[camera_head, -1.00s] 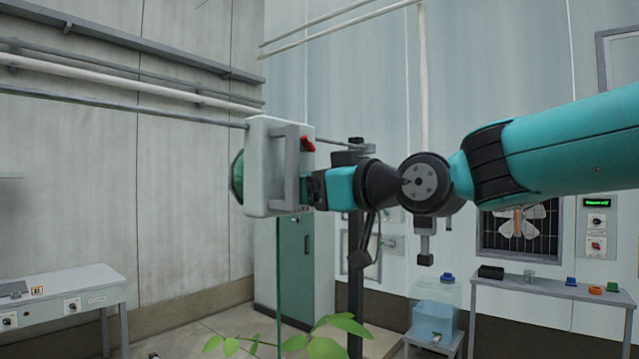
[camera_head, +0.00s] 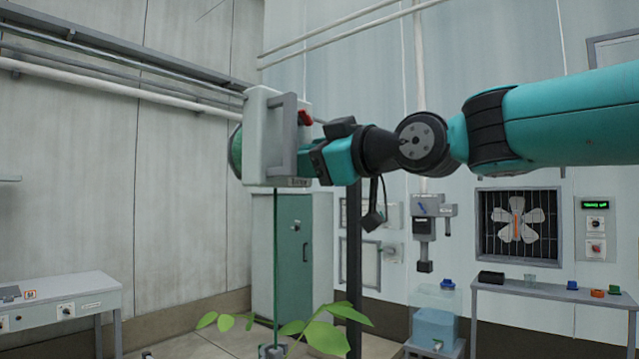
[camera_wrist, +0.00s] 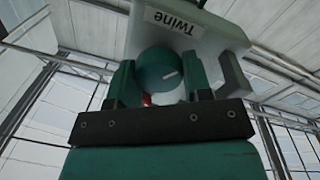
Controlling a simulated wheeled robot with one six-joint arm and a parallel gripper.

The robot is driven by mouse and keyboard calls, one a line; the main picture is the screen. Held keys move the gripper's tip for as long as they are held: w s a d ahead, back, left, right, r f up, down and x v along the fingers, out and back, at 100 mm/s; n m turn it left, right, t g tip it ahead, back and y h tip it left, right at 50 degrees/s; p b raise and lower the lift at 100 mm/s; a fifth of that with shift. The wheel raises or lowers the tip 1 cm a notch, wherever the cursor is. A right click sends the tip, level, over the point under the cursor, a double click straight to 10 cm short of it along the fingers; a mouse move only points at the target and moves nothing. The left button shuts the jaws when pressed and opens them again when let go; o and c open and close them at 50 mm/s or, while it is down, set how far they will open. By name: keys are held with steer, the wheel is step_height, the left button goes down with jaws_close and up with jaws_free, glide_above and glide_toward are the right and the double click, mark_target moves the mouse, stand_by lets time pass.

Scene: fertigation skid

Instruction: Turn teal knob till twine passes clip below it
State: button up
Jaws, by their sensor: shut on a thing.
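A pale box (camera_head: 262,135) with a grey handle (camera_head: 290,135), a red lever (camera_head: 305,118) and a green spool (camera_head: 236,152) stands high at centre left. Its label reads "Twine" upside down in the wrist view (camera_wrist: 174,20). My gripper (camera_head: 306,160) is at the box's right side. In the wrist view its fingers are either side of the round teal knob (camera_wrist: 158,70), shut on it; a white mark shows on the knob's face. Green twine (camera_head: 275,245) hangs straight down from the box. A small grey fitting (camera_head: 270,350) shows at the bottom edge, possibly the clip; its detail is unclear.
Plant leaves (camera_head: 315,330) rise close to the twine's lower part. A dark post (camera_head: 354,270) stands behind my wrist. A green cabinet (camera_head: 293,250) is behind the twine. Benches stand at left (camera_head: 60,300) and right (camera_head: 560,292).

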steer(key=n+b, duration=0.5)
steer(key=shift+a+y, duration=0.1)
steer(key=shift+y, duration=0.2)
steer(key=shift+n+b, duration=0.4)
steer(key=shift+b, duration=0.05)
steer(key=shift+r, duration=0.1)
steer(key=o, duration=0.9)
steer(key=b+v, duration=0.5)
steer(key=v, duration=1.2)
steer(key=shift+d, duration=0.2)
